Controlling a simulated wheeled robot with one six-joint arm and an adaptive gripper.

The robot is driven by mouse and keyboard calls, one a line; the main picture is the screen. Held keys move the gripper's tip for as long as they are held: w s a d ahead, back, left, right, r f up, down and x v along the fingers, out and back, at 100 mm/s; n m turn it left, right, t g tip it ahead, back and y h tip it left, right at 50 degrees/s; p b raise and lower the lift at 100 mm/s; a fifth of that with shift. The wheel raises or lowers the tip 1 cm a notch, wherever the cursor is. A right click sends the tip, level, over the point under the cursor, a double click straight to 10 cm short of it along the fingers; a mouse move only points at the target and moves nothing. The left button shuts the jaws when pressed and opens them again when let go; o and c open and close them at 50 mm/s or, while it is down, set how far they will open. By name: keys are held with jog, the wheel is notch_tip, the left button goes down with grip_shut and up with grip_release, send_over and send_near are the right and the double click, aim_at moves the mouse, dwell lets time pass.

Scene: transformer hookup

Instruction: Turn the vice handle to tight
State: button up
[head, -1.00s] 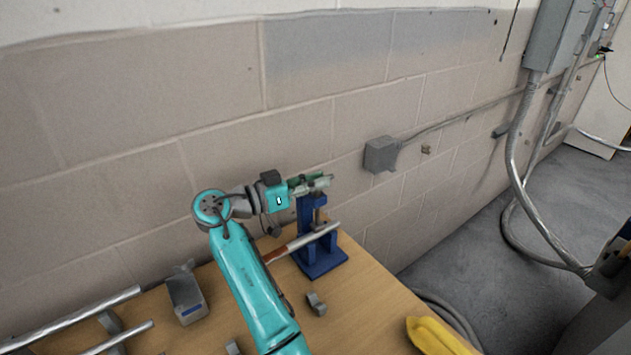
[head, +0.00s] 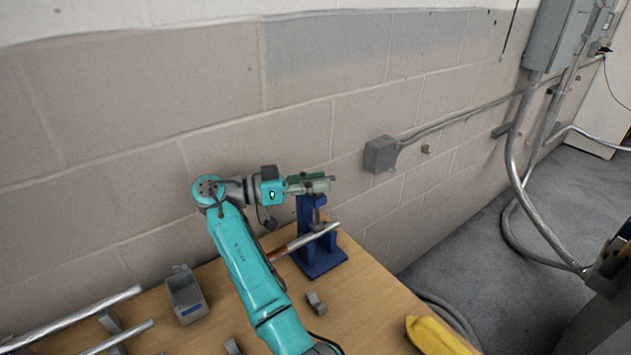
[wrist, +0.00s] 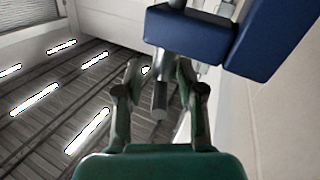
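The blue vice (head: 318,262) stands on the wooden table near its far right corner. A metal pipe (head: 318,235) passes through it, low down. My gripper (head: 312,184) is at the top of the vice, level with its handle. In the wrist view the vice's blue body (wrist: 190,35) is at the top. The grey vice handle bar (wrist: 160,98) points toward the camera between the fingers of my gripper (wrist: 158,72). The fingers are apart, with a visible gap on each side of the bar. In the head view my gripper hides most of the handle.
The block wall is close behind the vice, with a grey junction box (head: 381,154) on it. A grey open box (head: 185,294), metal pipes (head: 75,318) and a small grey bracket (head: 316,303) lie on the table (head: 365,310). A yellow object (head: 432,335) is at the front right.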

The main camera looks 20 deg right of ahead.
jog(key=a, duration=0.7)
jog(key=shift+w+a, duration=0.15)
jog(key=shift+w, duration=0.15)
